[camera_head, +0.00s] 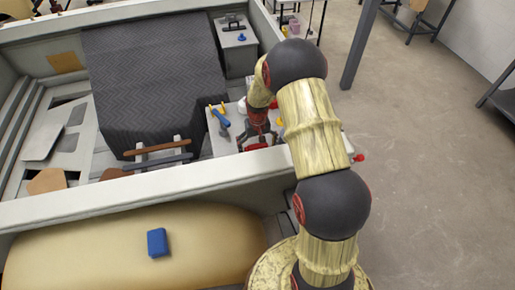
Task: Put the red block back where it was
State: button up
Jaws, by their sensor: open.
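My arm reaches up and over a pale wall, and my gripper (256,138) points down above a small grey table (222,146). The gripper is small and dark in the view, and its fingers appear apart. A red thing (255,147) shows right at the fingertips; I cannot tell whether it is the red block or whether the fingers touch it. Another small red thing (358,158) lies at the right end of the wall, beside my arm. My arm hides part of the table.
A blue block (157,242) lies on a tan padded surface (60,255) in front of the wall. A blue-handled tool (221,118) and yellow pieces are on the grey table. A dark draped bed-like shape (150,75) stands behind. Open floor (430,170) lies to the right.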

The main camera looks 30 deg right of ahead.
notch_tip(320, 180, up, 12)
notch_tip(320, 180, up, 10)
jog(key=t, duration=0.1)
send_over(257, 146)
jog(key=s+a, duration=0.3)
jog(key=a, duration=0.1)
jog(key=s+a+r+n+t, duration=0.2)
jog(key=s+a+r, duration=0.4)
jog(key=s+r, duration=0.3)
jog(key=s+a+r+t, duration=0.1)
jog(key=s+a+r, duration=0.2)
jog(key=s, duration=0.5)
jog(key=s+a+r+n+t, duration=0.1)
jog(key=s+a+r, duration=0.2)
jog(key=s, duration=0.4)
jog(key=shift+s+r+t, duration=0.15)
jog(key=shift+s+t, duration=0.15)
jog(key=shift+s, duration=0.05)
jog(key=shift+a, duration=0.1)
